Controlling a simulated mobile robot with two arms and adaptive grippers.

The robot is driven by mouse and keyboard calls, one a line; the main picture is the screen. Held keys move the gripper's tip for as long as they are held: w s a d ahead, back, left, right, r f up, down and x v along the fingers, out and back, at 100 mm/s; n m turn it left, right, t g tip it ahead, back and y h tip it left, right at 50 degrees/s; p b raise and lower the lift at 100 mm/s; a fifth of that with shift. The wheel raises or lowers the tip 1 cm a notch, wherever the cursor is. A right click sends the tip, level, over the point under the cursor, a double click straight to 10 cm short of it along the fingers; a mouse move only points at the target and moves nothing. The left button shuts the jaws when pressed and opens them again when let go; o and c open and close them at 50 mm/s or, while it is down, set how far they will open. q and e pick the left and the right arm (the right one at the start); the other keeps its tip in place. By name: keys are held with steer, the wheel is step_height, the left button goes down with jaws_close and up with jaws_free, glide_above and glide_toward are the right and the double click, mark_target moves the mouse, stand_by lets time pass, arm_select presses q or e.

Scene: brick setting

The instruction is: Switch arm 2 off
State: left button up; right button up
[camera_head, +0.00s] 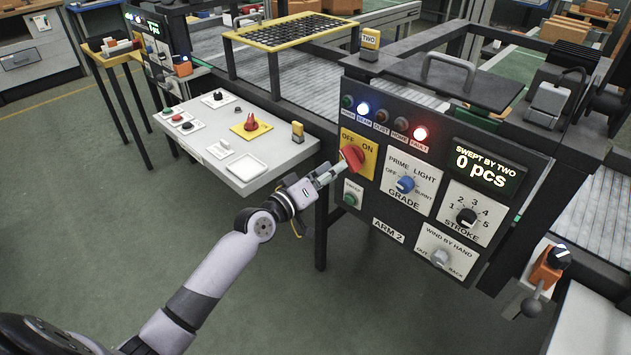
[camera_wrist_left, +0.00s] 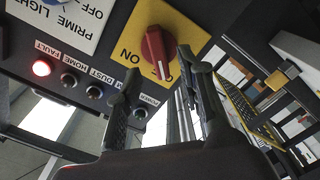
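The arm 2 panel has a red rotary switch (camera_head: 352,157) on a yellow plate (camera_head: 371,164) marked OFF and ON. In the left wrist view the red switch (camera_wrist_left: 155,50) appears upside down, with a white line on its lower end; "ON" is readable, "OFF" is not. My left gripper (camera_head: 338,170) is at the switch in the head view. In the wrist view its fingers (camera_wrist_left: 160,95) are apart, with the switch just beyond the gap between them; contact cannot be told. My right gripper is not in view.
Above the switch, the blue lamp (camera_head: 363,108) and the red FAULT lamp (camera_head: 420,134) are lit. Nearby are a blue GRADE knob (camera_head: 405,184), a STROKE knob (camera_head: 466,217) and a green button (camera_head: 350,198).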

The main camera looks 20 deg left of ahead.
arm_select(q)
steer(key=v, duration=0.6)
steer(key=shift+s+a, duration=0.15)
steer(key=shift+s, duration=0.25)
steer(key=s+a+f+g+y, duration=0.15)
steer(key=s+f, duration=0.25)
steer(key=f, duration=0.8)
steer(key=s+a+f+m+g+y, duration=0.1)
steer(key=s+f+g+y, duration=0.15)
steer(key=f, duration=0.95)
steer(key=s+a+f+g+y, duration=0.1)
steer(key=s+a+f+g, duration=0.2)
steer(key=f, duration=0.8)
steer(key=s+d+f+m+g+p, duration=0.1)
steer(key=s+d+f+m+g, duration=0.15)
steer(key=s+f, duration=0.65)
steer(key=s+d+f+m+g, duration=0.1)
steer(key=s+f+g, duration=0.2)
steer(key=s+f, duration=0.6)
steer(key=s+d+f+m+g, duration=0.1)
steer(key=s+f, duration=0.1)
steer(key=s, duration=0.9)
steer(key=s+d+f+m+g+y, duration=0.1)
steer(key=s+d+f+m+g, duration=0.1)
steer(key=s, duration=0.9)
steer(key=shift+f+p, duration=0.35)
